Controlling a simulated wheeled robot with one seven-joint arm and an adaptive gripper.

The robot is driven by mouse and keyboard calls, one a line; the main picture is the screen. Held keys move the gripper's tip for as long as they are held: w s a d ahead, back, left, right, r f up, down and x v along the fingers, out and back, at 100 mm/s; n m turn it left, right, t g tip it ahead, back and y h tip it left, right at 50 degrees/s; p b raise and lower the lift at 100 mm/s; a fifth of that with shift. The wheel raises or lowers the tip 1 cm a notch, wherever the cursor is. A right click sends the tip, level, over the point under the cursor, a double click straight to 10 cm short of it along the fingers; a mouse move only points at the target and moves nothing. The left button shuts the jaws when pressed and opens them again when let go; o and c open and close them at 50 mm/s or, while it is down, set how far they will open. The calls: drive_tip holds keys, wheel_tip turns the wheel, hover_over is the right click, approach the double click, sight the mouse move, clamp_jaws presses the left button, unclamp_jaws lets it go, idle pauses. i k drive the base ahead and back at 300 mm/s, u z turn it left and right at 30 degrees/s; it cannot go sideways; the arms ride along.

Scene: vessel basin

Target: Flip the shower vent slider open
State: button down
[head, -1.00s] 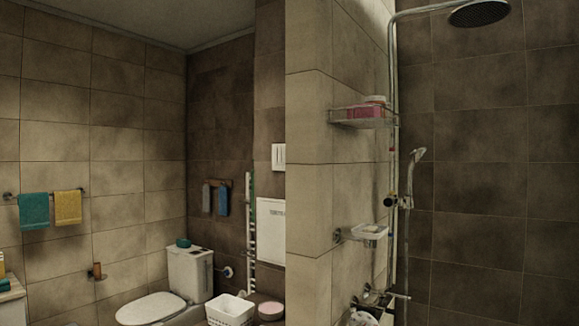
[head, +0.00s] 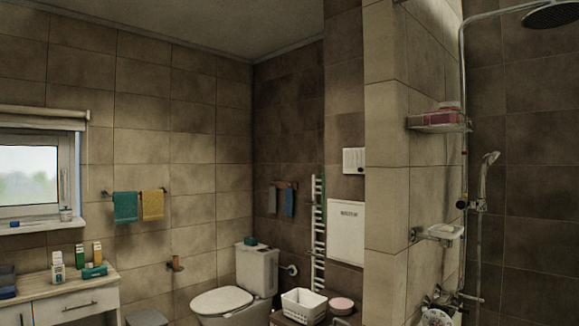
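The shower stands at the right, with a round shower head (head: 551,15), a vertical pipe (head: 462,110) and a hand shower (head: 486,175). I cannot make out a vent slider on it. A small white plate (head: 355,161) is on the dark wall left of the tiled pillar. A larger white panel (head: 346,232) with small dark lettering is below it. I cannot tell whether either one is a vent. My gripper is not in view.
A toilet (head: 222,301) stands at the back near a white towel radiator (head: 318,235). A white basket (head: 303,305) and a pink tub (head: 341,305) are at the bottom. A tiled pillar (head: 386,215) juts out before the shower. A drawer cabinet (head: 60,303) is at left below a window (head: 35,178).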

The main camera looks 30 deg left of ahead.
sight(360, 169)
drive_tip(key=u, duration=0.3)
drive_tip(key=k, duration=0.3)
drive_tip(key=u, duration=0.85)
drive_tip(key=i, duration=0.45)
drive_tip(key=u, duration=0.75)
drive_tip(key=i, duration=0.55)
drive_tip(key=z, duration=0.6)
drive_tip(key=i, duration=0.7)
drive_tip(key=z, duration=0.75)
